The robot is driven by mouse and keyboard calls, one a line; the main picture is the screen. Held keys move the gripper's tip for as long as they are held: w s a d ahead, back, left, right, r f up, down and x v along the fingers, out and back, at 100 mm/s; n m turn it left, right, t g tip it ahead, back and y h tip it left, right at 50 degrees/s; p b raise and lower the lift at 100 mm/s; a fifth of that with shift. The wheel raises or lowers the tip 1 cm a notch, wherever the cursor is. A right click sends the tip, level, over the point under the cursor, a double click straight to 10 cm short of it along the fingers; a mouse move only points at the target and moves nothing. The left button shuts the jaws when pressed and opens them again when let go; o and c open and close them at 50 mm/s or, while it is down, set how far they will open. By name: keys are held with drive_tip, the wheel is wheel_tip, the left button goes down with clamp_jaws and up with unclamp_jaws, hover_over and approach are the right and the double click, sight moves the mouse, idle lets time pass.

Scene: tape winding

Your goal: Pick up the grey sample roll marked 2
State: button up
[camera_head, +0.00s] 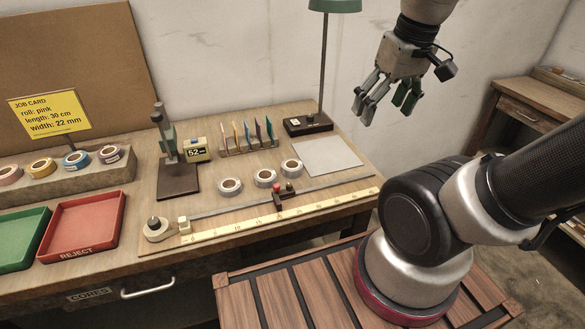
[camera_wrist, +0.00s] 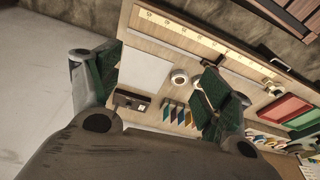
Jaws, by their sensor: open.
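Several white-grey tape rolls lie flat on the bench in the head view: a left roll (camera_head: 230,195), a middle roll (camera_head: 264,184) and a right roll (camera_head: 291,173). I cannot read any number on them, so I cannot tell which is marked 2. My gripper (camera_head: 384,103) hangs open and empty in the air, above and to the right of the rolls. In the wrist view my gripper (camera_wrist: 160,80) has its green-padded fingers wide apart. One roll (camera_wrist: 180,84) shows far below between them; the right finger hides part of the bench.
A ruler strip (camera_head: 245,222) with a slider runs along the bench front. A grey sheet (camera_head: 327,157), lamp base (camera_head: 307,124), sample rack (camera_head: 248,148) and stand (camera_head: 177,184) surround the rolls. Red (camera_head: 116,205) and green (camera_head: 44,216) trays stand left.

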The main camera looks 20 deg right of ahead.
drive_tip(key=w+a+f+n+g, duration=0.3)
drive_tip(key=w+a+f+n, duration=0.15)
drive_tip(key=w+f, duration=0.2)
drive_tip(key=n, duration=0.9)
hover_over(293, 162)
drive_tip(key=s, duration=0.4)
drive_tip(key=shift+g+h, duration=0.3)
drive_tip(key=shift+g, duration=0.1)
wheel_tip(293, 162, down, 10)
drive_tip(key=shift+w+a+r, duration=0.1)
drive_tip(key=shift+w+a, duration=0.05)
drive_tip(key=f+n, duration=0.1)
drive_tip(key=f, duration=0.1)
drive_tip(key=w+f+n, duration=0.1)
drive_tip(key=f+n, duration=0.1)
drive_tip(key=w+f+n+t, duration=0.1)
drive_tip(key=f, duration=0.1)
drive_tip(key=shift+a+f+n, duration=0.15)
drive_tip(key=shift+a+n, duration=0.05)
drive_tip(key=shift+n, duration=0.15)
drive_tip(key=shift+w+f, duration=0.1)
drive_tip(key=shift+f, duration=0.45)
drive_tip(key=c, duration=1)
drive_tip(key=shift+r, duration=0.15)
